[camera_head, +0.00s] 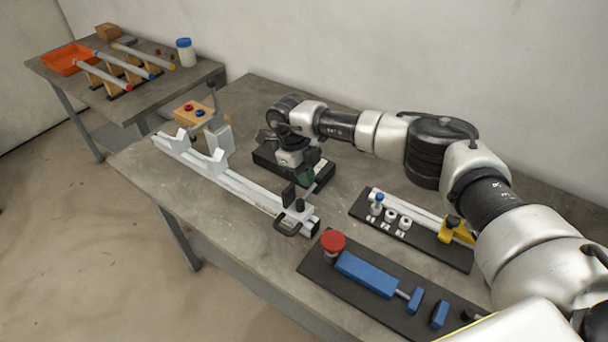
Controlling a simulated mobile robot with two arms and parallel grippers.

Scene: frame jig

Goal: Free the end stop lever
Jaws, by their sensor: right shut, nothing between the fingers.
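The jig is a long white rail (232,182) with V-shaped blocks, running across the table. My left gripper is not in view.
Right are a black fixture board (453,258) and a tool mat (314,265). A side table (199,80) holds tubes and an orange tray (69,58).

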